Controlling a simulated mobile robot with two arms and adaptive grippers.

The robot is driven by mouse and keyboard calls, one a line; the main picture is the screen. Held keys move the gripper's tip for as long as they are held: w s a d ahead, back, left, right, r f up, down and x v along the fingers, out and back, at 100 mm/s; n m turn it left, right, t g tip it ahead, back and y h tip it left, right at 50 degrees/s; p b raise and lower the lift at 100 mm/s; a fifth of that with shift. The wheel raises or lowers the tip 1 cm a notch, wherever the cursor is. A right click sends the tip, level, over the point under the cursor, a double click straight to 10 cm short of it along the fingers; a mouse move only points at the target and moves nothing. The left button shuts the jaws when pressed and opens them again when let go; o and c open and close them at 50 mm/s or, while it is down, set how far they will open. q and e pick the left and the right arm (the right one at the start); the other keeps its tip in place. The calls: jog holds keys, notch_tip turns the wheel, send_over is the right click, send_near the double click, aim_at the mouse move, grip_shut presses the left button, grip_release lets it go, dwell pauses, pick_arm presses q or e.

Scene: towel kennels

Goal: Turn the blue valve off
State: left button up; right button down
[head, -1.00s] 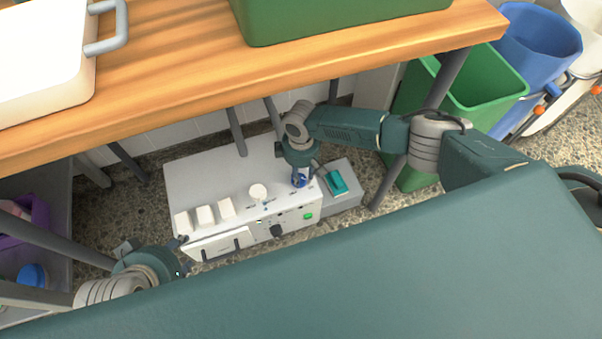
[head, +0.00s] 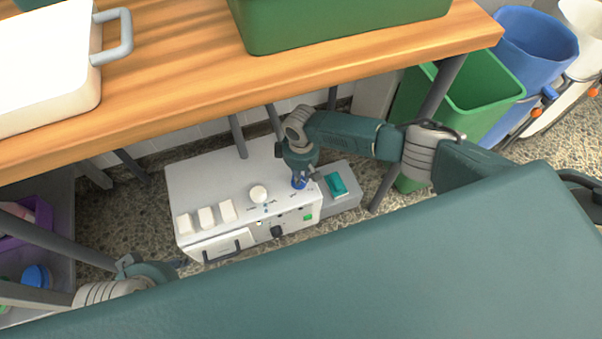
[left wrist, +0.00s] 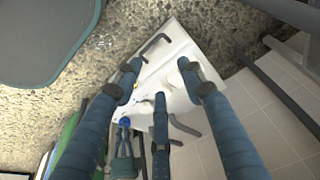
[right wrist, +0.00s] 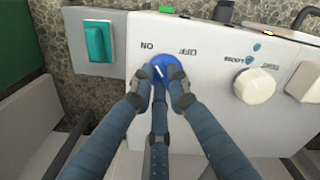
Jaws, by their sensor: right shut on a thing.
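The blue valve (right wrist: 160,68) is a round knob on top of a white box (head: 215,180), with ON and OFF printed beside it. It also shows in the head view (head: 299,183). My right gripper (right wrist: 160,80) is shut on this knob from above, with its fingers around it. A pale mark shows on the knob, but the fingers partly cover it and I cannot tell its exact direction. My left gripper (head: 180,263) is near the box's front left corner. In the left wrist view its fingers (left wrist: 160,78) are spread and empty.
A white knob (right wrist: 256,86) and several white blocks (head: 207,216) stand on the box. A teal switch (head: 336,183) sits on a grey unit to its right. The wooden table (head: 180,90) hangs above, with its legs around. A green bin (head: 480,95) stands at right.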

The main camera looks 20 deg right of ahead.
jog(key=shift+s+r+m+p, duration=0.1)
jog(key=shift+r+m+p, duration=0.05)
jog(key=shift+m+p, duration=0.4)
jog(key=m+p, duration=0.2)
jog(key=m, duration=0.2)
jog(key=shift+s+a+p, duration=0.1)
jog(key=shift+a+p, duration=0.05)
jog(key=shift+p, duration=0.25)
jog(key=m+p, duration=0.3)
jog(key=m, duration=0.4)
jog(key=shift+a, duration=0.15)
pick_arm(q)
jog(key=s+f+g, duration=0.1)
jog(key=s+f, duration=0.2)
jog(key=f, duration=1.8)
jog(key=shift+s, duration=0.15)
pick_arm(e)
jog(key=shift+m, duration=2.05)
pick_arm(q)
jog(key=shift+a+f, duration=0.1)
pick_arm(e)
jog(key=c, duration=1.7)
grip_release()
